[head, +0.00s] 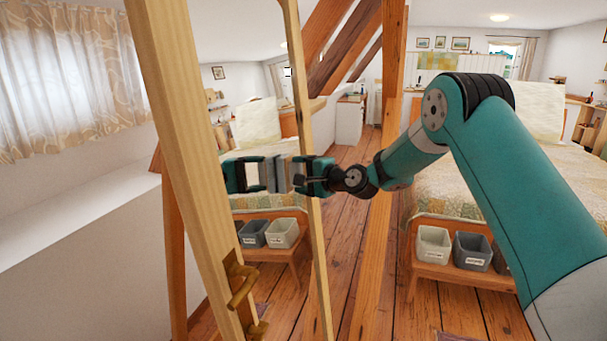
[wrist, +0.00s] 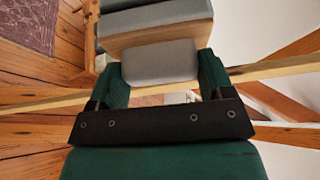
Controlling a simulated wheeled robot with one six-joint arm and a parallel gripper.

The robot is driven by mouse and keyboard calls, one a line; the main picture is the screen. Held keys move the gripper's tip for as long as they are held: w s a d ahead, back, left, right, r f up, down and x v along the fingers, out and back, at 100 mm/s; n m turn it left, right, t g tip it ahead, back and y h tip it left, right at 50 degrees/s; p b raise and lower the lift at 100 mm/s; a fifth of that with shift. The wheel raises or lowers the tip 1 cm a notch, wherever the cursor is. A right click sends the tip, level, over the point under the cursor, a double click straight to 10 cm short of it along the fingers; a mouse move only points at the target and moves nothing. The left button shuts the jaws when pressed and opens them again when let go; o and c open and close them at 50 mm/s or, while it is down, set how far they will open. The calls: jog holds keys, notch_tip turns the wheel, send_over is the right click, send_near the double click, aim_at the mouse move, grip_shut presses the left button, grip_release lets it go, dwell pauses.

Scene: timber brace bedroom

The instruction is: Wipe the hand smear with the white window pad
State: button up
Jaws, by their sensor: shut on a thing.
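My gripper (head: 300,174) is shut on the white window pad (head: 285,173), which looks pale grey with a wood-coloured layer. The wrist view shows the pad (wrist: 160,62) between my two dark green fingers. In the head view the pad is at the tall mirror-like pane (head: 262,125), and a reflection of pad and gripper shows just left of it. I cannot tell whether the pad touches the pane. I cannot make out the hand smear in either view.
A wooden frame (head: 190,120) with a brass-coloured handle (head: 240,283) borders the pane on the left. A bed (head: 440,190) and a low bench with bins (head: 433,246) stand at the right. Timber braces (head: 392,60) rise behind. Plank floor (head: 350,240) shows between.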

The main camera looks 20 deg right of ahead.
jog(key=s+a+b, duration=0.1)
jog(key=s+a, duration=0.5)
jog(key=s, duration=0.1)
jog(key=shift+s, duration=0.35)
dwell(0.5)
jog(key=s+d+b, duration=0.3)
jog(key=d, duration=0.2)
jog(key=shift+s+r, duration=0.25)
jog(key=shift+r, duration=0.15)
dwell(0.3)
jog(key=shift+s+d+r+b, duration=0.15)
jog(key=shift+s+d+b, duration=0.65)
jog(key=shift+d, duration=0.35)
